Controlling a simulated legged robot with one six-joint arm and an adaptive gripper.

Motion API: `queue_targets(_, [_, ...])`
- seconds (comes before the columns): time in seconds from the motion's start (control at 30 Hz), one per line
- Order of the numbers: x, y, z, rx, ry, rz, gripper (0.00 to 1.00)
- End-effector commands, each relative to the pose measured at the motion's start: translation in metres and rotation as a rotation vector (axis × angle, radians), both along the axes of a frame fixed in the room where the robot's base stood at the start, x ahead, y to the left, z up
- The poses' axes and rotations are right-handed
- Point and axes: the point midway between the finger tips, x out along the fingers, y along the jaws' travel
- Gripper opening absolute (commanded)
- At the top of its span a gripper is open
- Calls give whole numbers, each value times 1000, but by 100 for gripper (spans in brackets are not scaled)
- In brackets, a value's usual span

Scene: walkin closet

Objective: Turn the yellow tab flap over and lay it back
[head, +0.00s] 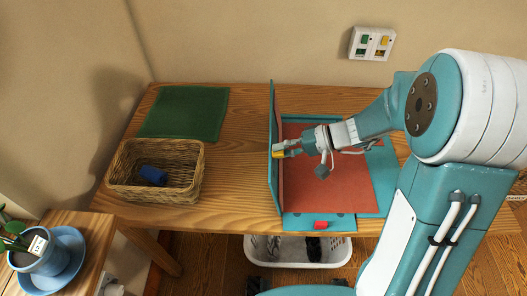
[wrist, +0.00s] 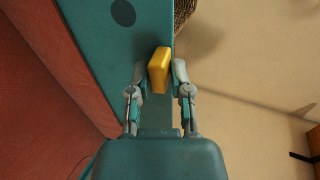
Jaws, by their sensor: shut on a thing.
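The yellow tab (head: 277,154) sticks out from a teal flap (head: 273,105) that stands on edge, close to upright, along the left side of a red panel (head: 340,190). My gripper (head: 284,151) is at the tab from the right side. In the wrist view the yellow tab (wrist: 159,70) sits between my two fingers, and my gripper (wrist: 158,74) is shut on it. The teal flap (wrist: 105,40) fills the upper middle there, with a dark oval spot. The flap's left face is mostly hidden in the head view.
Left of the flap, bare wood tabletop (head: 233,165) lies open. A wicker basket (head: 125,192) with a blue item (head: 153,175) and a green mat (head: 185,112) are further left. A teal front flap has a red tab (head: 321,225). A white basket (head: 297,252) stands below the table.

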Motion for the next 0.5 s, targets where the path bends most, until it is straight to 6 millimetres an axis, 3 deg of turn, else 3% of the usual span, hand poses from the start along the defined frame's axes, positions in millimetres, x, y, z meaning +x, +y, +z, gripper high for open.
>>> queue_targets(0.2, [0, -39, -10, 192, 12, -12, 0])
queue_targets(0.5, [-1, -75, -21, 188, 11, -5, 0])
